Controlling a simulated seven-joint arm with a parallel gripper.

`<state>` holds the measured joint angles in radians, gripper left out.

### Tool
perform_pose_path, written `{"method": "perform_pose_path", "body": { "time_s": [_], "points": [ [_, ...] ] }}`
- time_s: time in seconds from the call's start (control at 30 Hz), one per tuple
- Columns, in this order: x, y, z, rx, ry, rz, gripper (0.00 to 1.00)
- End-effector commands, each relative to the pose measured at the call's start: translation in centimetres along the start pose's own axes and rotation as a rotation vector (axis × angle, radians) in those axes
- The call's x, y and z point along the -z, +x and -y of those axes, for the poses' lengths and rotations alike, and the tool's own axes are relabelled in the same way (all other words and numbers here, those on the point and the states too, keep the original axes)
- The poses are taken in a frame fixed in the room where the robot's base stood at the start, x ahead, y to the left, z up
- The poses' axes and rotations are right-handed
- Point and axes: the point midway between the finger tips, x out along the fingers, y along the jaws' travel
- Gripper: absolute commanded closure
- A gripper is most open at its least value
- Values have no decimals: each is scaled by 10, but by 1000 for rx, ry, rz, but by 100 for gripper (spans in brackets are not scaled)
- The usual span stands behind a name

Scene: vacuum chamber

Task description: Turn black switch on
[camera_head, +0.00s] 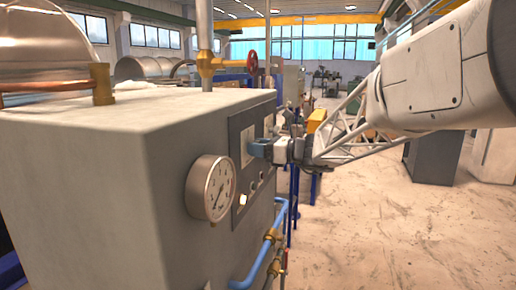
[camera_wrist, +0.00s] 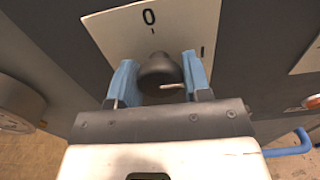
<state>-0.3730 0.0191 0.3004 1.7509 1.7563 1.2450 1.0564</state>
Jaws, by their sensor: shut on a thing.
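The black switch (camera_wrist: 158,72) is a round dark knob on a light label plate (camera_wrist: 140,27) in the wrist view. The plate shows a "0" above the knob and a short dark mark to the right. A pale line shows on the knob's lower right. My gripper (camera_wrist: 159,80) has its two blue fingers on either side of the knob and is shut on it. In the head view my gripper (camera_head: 259,148) reaches from the right to the panel on the grey cabinet's side; the knob is hidden there.
The grey cabinet (camera_head: 90,165) carries a round gauge (camera_head: 210,188) left of the panel. A red valve wheel (camera_head: 252,62) stands above on a pipe. A blue pipe (camera_head: 262,253) with brass fittings runs below. Open floor (camera_head: 390,235) lies to the right.

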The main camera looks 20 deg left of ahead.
Motion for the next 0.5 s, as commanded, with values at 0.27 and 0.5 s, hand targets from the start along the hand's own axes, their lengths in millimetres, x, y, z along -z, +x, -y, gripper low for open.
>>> {"method": "perform_pose_path", "body": {
  "time_s": [0.27,0.5],
  "points": [
    [1,0,0,0,1,-1,79],
    [0,0,0,0,0,0,30]
  ]
}}
